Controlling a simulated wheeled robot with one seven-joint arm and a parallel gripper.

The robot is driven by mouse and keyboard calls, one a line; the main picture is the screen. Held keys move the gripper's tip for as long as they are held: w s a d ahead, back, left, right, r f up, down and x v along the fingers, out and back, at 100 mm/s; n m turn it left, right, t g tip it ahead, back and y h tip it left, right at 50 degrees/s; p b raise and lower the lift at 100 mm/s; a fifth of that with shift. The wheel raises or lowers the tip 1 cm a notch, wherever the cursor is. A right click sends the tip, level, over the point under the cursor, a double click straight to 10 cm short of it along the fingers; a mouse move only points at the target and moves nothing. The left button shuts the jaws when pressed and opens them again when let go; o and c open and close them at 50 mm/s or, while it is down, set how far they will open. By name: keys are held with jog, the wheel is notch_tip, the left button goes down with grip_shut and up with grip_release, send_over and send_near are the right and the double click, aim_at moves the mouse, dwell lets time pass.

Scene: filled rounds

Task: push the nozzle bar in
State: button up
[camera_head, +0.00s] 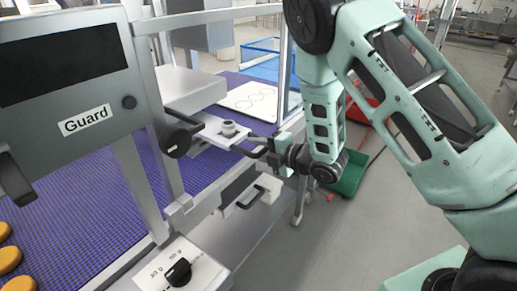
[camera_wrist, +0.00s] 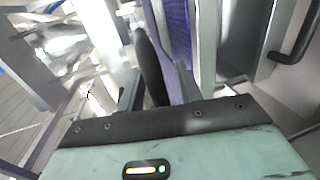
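The nozzle bar shows in the head view as a pale plate (camera_head: 207,131) with a round grey nozzle (camera_head: 228,128) on top. It juts out from the machine's side. A black handle (camera_head: 248,152) sticks out from its near end toward my gripper. My gripper (camera_head: 272,153) is at the handle's outer end, at about the same height. In the wrist view a long black piece, seemingly the handle (camera_wrist: 150,65), stands between my fingertips (camera_wrist: 158,88). The fingers are apart, with purple belt visible beside the black piece. Whether a finger touches it is unclear.
A grey Guard panel (camera_head: 75,85) stands at the left. A purple belt (camera_head: 90,215) carries orange rounds (camera_head: 8,262). A dial box (camera_head: 175,270) is at the front, and a drawer with a black handle (camera_head: 252,196) sits below my gripper. A green bin (camera_head: 350,175) stands behind my arm.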

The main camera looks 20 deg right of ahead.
aim_at(214, 130)
grip_shut()
jog(key=r+b+x, duration=0.1)
jog(key=b+x, duration=0.1)
jog(key=x, duration=0.3)
jog(key=r+b+x, duration=0.1)
jog(key=b+x, duration=0.1)
jog(key=x, duration=0.3)
jog(key=r+b+x, duration=0.1)
jog(key=b+x, duration=0.1)
jog(key=x, duration=0.3)
jog(key=shift+w+a, duration=0.25)
jog(key=shift+w, duration=0.15)
jog(key=shift+w+a, duration=0.35)
jog(key=shift+w, duration=0.2)
jog(key=shift+w+a+r, duration=0.1)
jog(key=shift+r, duration=0.05)
jog(key=shift+o, duration=0.2)
grip_release()
jog(key=shift+w+a, duration=0.1)
jog(key=shift+w, duration=0.05)
